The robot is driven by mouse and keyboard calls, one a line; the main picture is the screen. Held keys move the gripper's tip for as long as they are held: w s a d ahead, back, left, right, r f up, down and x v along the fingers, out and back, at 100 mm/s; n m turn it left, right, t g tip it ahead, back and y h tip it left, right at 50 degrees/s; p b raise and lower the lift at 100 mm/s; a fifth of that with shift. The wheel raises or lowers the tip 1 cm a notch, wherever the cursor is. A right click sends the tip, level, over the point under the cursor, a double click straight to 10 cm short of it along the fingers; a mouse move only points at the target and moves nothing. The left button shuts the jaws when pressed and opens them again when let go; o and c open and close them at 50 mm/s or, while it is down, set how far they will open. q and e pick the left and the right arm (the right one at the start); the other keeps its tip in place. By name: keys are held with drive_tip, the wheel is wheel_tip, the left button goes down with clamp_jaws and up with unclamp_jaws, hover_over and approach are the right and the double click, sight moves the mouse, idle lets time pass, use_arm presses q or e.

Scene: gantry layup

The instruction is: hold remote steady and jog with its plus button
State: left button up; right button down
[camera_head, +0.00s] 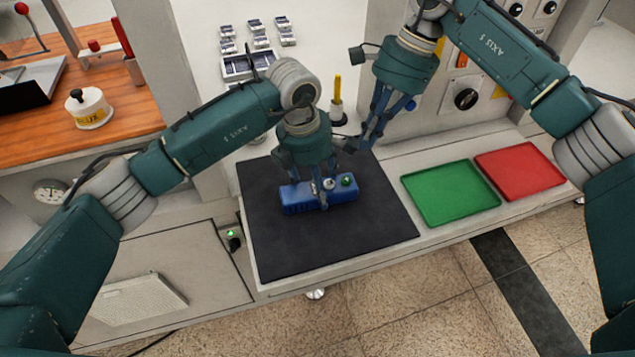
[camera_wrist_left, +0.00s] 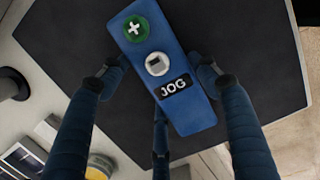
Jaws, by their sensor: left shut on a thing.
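The blue remote (camera_head: 300,197) lies on the black mat (camera_head: 275,245). In the left wrist view the remote (camera_wrist_left: 183,100) shows its face with a green plus button (camera_wrist_left: 136,28), a white round button (camera_wrist_left: 157,64) and a JOG label (camera_wrist_left: 174,87). The plus button also shows in the head view (camera_head: 347,181). My left gripper (camera_head: 320,183) is above the remote and shut on it, with its fingers at both long sides in the left wrist view. My right gripper (camera_head: 368,135) hangs above and behind the mat, apart from the remote. Its finger opening is hard to judge.
A green tray (camera_head: 450,193) and a red tray (camera_head: 518,171) lie on the bench right of the mat. A yellow-handled tool (camera_head: 337,88) stands behind the mat near my right gripper. A panel with a black knob (camera_head: 466,99) rises behind the trays. The mat's front is clear.

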drive_tip(key=a+f+m, duration=0.1)
drive_tip(key=s+a+f+m+t+y, duration=0.1)
drive_tip(key=m, duration=0.1)
drive_tip(key=shift+f+t, duration=0.2)
drive_tip(key=shift+t, duration=0.1)
drive_tip(key=shift+a+f+m+t, duration=0.15)
drive_tip(key=shift+m+t, duration=0.1)
drive_tip(key=shift+m, duration=0.3)
drive_tip(key=shift+a+m+t, duration=0.15)
drive_tip(key=shift+m+t, duration=0.1)
drive_tip(key=shift+m, duration=0.3)
drive_tip(key=shift+s+a+r+m+t+y, duration=0.1)
drive_tip(key=shift+m+t+y, duration=0.2)
drive_tip(key=shift+m, duration=0.25)
drive_tip(key=shift+s+a+r+m+t+y, duration=0.1)
drive_tip(key=shift+m+t+y, duration=0.15)
drive_tip(key=shift+m, duration=0.3)
drive_tip(key=shift+a+r+m+t, duration=0.1)
drive_tip(key=shift+r+m+t, duration=0.35)
drive_tip(key=shift+m, duration=0.45)
drive_tip(key=r+m+t, duration=0.1)
drive_tip(key=r+m+t+y, duration=0.1)
drive_tip(key=m, duration=0.1)
drive_tip(key=r+m+t, duration=0.1)
drive_tip(key=shift+s+d+r+m, duration=0.1)
drive_tip(key=shift+s+d+m, duration=0.1)
drive_tip(key=shift+s+m, duration=0.1)
